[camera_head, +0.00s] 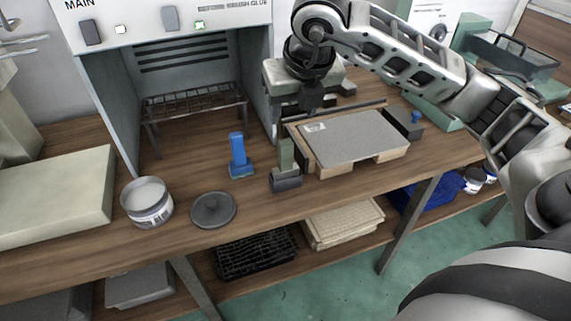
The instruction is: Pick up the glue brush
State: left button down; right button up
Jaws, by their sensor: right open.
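Two upright handled tools stand on the wooden bench. One is a blue-handled tool (238,157) with a wide blue foot; the other is a green-handled tool (286,168) with a dark block at its base. I cannot tell for sure which is the glue brush. My right gripper (312,106) hangs above the bench, behind and to the right of the green-handled tool, apart from both tools. It points down and is open, with nothing seen between its fingers. My left gripper is not in view.
An open pot (150,219) and a round dark lid (213,210) stand near the front edge. A grey panel on a wooden frame (355,138) lies on the right, with a dark block (403,123) beside it. A booth with a wire rack (196,101) stands behind.

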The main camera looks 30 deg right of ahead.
aim_at(286, 142)
jog(key=p+x, duration=0.1)
jog(key=x, duration=0.9)
jog(key=shift+f, duration=0.2)
jog(key=p+x, duration=0.1)
jog(key=x, duration=0.3)
jog(key=shift+f, duration=0.25)
jog(key=shift+w+d+f, duration=0.1)
jog(key=shift+w+f, duration=0.05)
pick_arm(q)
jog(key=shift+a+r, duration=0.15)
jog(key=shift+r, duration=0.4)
pick_arm(e)
jog(key=c, duration=1.1)
